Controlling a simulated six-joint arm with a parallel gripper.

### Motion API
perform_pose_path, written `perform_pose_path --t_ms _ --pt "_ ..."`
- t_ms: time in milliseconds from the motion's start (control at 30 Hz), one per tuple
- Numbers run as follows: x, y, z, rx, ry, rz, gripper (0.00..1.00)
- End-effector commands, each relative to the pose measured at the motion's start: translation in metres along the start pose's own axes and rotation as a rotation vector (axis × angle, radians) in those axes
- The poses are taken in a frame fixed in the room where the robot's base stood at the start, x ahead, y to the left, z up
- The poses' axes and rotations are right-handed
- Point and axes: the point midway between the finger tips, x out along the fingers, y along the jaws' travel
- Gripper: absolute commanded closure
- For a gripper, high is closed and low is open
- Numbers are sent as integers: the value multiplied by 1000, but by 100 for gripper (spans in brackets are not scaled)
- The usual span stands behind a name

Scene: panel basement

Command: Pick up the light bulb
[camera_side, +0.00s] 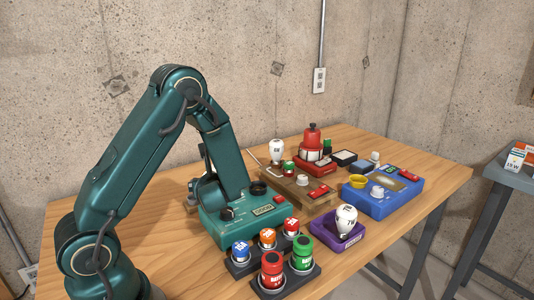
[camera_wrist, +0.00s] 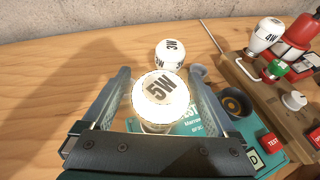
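A white light bulb marked 5W (camera_wrist: 160,97) sits between the two fingers of my gripper (camera_wrist: 159,80) in the wrist view. The fingers stand apart, with a gap visible on each side of the bulb, so the gripper looks open around it. The bulb's base is mostly hidden. A second white bulb, marked 3W (camera_wrist: 170,53), is just beyond it. A bulb marked 4W (camera_side: 277,152) stands at the back, and one marked 7W (camera_side: 346,218) stands on a purple base (camera_side: 338,240). In the side view my arm mostly hides the fingertips and the 5W bulb.
A teal tester box (camera_side: 250,219) is beside and below my gripper. A wooden board (camera_side: 300,203), a red device (camera_side: 312,137) and a blue box (camera_side: 385,204) stand to the right. Black trays (camera_side: 240,268) with coloured fuses are in front. Bare tabletop (camera_wrist: 60,70) lies left.

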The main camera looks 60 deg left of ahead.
Motion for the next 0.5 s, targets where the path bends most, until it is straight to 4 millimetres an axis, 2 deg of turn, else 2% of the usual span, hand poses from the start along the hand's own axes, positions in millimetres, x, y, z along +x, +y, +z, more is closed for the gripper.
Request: perform_pose_path --t_ms 33,233,500 --pt "0 0 0 0 0 0 23" --pt "0 0 0 0 0 0 99" --pt "0 0 1 -1 -1 0 100"
